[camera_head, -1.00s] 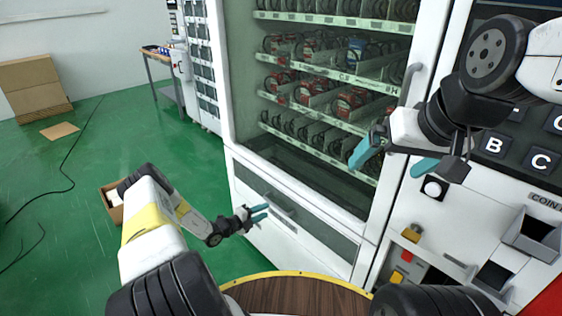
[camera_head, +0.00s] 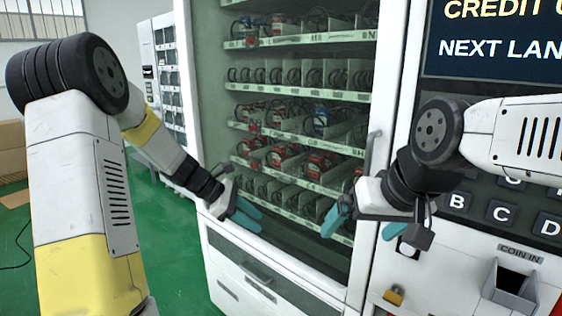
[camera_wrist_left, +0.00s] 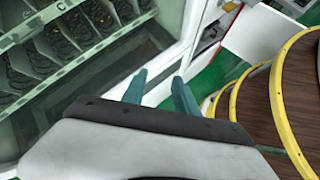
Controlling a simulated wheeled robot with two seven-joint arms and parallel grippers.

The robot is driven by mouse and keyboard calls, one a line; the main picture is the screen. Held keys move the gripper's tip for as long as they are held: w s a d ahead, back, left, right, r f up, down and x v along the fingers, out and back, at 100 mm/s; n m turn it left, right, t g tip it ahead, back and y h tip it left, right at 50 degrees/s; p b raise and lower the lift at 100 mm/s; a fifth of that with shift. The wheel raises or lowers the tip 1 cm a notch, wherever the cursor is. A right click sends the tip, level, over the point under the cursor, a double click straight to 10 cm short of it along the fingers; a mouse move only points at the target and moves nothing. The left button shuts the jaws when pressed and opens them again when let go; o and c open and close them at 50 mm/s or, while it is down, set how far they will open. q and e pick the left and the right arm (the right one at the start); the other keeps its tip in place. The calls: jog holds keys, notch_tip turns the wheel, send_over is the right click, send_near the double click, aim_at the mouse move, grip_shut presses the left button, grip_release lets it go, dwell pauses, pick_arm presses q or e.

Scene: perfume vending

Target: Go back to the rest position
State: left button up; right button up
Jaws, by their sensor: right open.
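My left gripper (camera_head: 257,220) is raised in front of the vending machine's glass, at the left of the lower shelves. Its teal fingers stand apart with nothing between them, as the left wrist view (camera_wrist_left: 158,82) also shows. My right gripper (camera_head: 362,226) is open and empty in front of the glass's right side, near the keypad. The vending machine (camera_head: 392,110) stands ahead, with several shelves of coils and some red and blue boxes.
The keypad (camera_head: 499,210) and coin slot (camera_head: 515,284) are on the right panel. The delivery drawer (camera_head: 235,262) is below the glass. A round yellow-rimmed wooden stand (camera_wrist_left: 277,95) shows in the left wrist view. Green floor (camera_head: 172,225) is open at left.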

pick_arm(q)
jog(key=s+a+r+m+t+y, duration=0.1)
jog(key=s+a+r+m+y, duration=0.1)
jog(key=s+r+m, duration=0.2)
jog(key=s+a+r+m+t+y, duration=0.1)
jog(key=s+a+r+m+y, duration=0.1)
jog(key=s+r+m, duration=0.3)
jog(key=s+a+r+m+t+y, duration=0.2)
jog(key=s+r+m, duration=0.2)
jog(key=s+m, duration=0.4)
jog(key=shift+s+r+m+y, duration=0.4)
jog(key=shift+s, duration=3.3)
jog(key=shift+a, duration=0.1)
